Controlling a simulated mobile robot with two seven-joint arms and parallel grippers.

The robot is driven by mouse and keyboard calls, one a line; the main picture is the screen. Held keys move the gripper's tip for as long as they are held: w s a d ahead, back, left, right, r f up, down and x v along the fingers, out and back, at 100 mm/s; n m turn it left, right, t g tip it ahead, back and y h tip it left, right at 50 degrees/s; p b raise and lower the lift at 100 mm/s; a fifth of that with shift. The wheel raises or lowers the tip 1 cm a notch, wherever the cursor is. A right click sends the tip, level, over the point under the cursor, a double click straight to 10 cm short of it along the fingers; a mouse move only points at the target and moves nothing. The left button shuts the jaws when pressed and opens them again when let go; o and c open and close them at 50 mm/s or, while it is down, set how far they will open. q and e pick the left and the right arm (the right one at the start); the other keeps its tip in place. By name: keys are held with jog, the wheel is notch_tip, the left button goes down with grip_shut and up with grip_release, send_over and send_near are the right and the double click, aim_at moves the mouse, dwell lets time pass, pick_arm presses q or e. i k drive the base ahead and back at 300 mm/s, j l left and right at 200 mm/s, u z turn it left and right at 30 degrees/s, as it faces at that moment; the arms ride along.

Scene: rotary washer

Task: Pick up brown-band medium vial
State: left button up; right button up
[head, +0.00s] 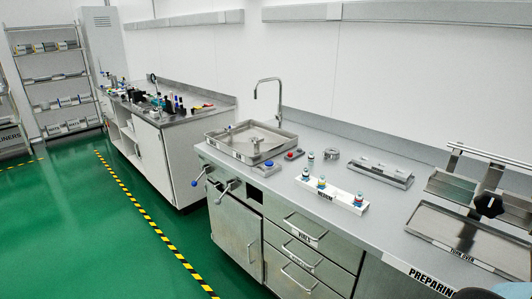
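A white rack (341,198) labelled "MEDIUM" lies on the steel counter right of the sink. Several small vials stand in it: one at its left end (305,174), one beside that (321,182), and one towards the right end (359,199). Another small vial (311,156) stands on the counter behind the rack. The vials are too small here for me to tell which has a brown band. Neither of my grippers shows in the head view.
A steel sink (214,149) with a tall tap (281,97) is left of the rack. A red-button device (294,155) and a ring-like object (331,154) stand behind. A long steel holder (379,174) and a "TURN OVER" tray (451,243) are to the right.

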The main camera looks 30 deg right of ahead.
aim_at(311, 158)
jog(key=i+j+z, duration=0.1)
jog(key=i, duration=0.3)
jog(key=i+j+z, duration=0.15)
jog(key=i, duration=0.3)
jog(key=i+j+z, duration=0.1)
jog(key=i, duration=0.3)
jog(key=i+j+z, duration=0.1)
jog(key=z, duration=0.35)
jog(key=i+j+z, duration=0.2)
jog(key=z, duration=0.3)
jog(key=i+j+z, duration=0.2)
jog(key=z, duration=0.25)
jog(key=i+j+z, duration=0.1)
jog(key=j+z, duration=0.55)
jog(key=z, duration=0.3)
jog(key=j+z, duration=0.55)
jog(key=j, duration=0.25)
